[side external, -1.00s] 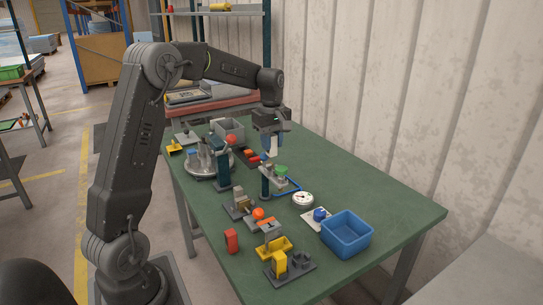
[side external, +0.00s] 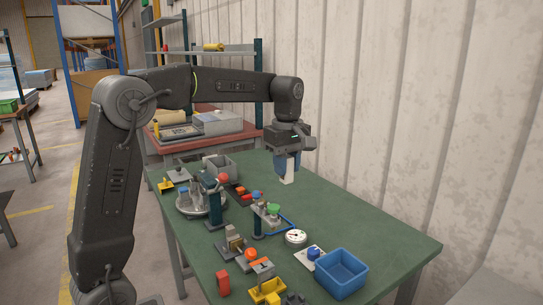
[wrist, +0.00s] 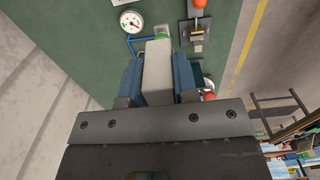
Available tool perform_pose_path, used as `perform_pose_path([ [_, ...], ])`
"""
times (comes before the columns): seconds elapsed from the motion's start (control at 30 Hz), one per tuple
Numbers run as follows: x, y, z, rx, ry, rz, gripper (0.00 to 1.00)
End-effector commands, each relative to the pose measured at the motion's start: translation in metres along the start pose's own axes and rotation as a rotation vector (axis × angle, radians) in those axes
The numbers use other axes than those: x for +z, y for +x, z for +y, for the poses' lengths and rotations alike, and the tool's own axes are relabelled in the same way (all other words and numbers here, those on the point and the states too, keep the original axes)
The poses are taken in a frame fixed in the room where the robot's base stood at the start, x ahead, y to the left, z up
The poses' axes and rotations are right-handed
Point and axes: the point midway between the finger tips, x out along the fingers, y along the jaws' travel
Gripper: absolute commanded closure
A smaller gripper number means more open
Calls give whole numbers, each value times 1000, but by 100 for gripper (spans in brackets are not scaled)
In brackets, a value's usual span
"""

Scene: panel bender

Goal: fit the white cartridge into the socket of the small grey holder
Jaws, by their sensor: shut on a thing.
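My gripper (side external: 288,163) is shut on the white cartridge (side external: 287,179), which hangs roughly upright below the blue fingers, over the far right part of the green table. In the wrist view the pale cartridge (wrist: 157,72) sits between both blue fingers, and its lower end points away from the camera. A small dark grey piece (side external: 294,299) at the bottom edge of the side view looks like the holder. It is cut off by the frame, so its socket is not clear. My gripper is far behind it and apart from it.
A white dial gauge (side external: 296,237), a green knob (side external: 273,210), a blue bin (side external: 342,273) and a red block (side external: 223,283) stand on the green table (side external: 380,235). Several fixtures crowd its left and front.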

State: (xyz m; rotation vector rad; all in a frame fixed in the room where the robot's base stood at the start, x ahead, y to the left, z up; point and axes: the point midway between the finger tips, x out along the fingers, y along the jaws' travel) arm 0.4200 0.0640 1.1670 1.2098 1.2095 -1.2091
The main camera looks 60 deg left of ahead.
Motion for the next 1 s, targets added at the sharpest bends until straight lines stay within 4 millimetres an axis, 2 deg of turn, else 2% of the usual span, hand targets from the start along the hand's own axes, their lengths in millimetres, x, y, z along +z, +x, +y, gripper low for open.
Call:
perform_pose_path([
  [0.03, 22, -1, -6, 0, 10, 0, 92],
  [0.2, 73, 0, -25, 1, 7, 1, 92],
  [0.5, 127, 4, -56, 1, 4, 1, 92],
  [0.77, 124, 66, -54, -7, -1, 1, 92],
  [1.0, 123, 141, -54, -9, -1, 1, 92],
])
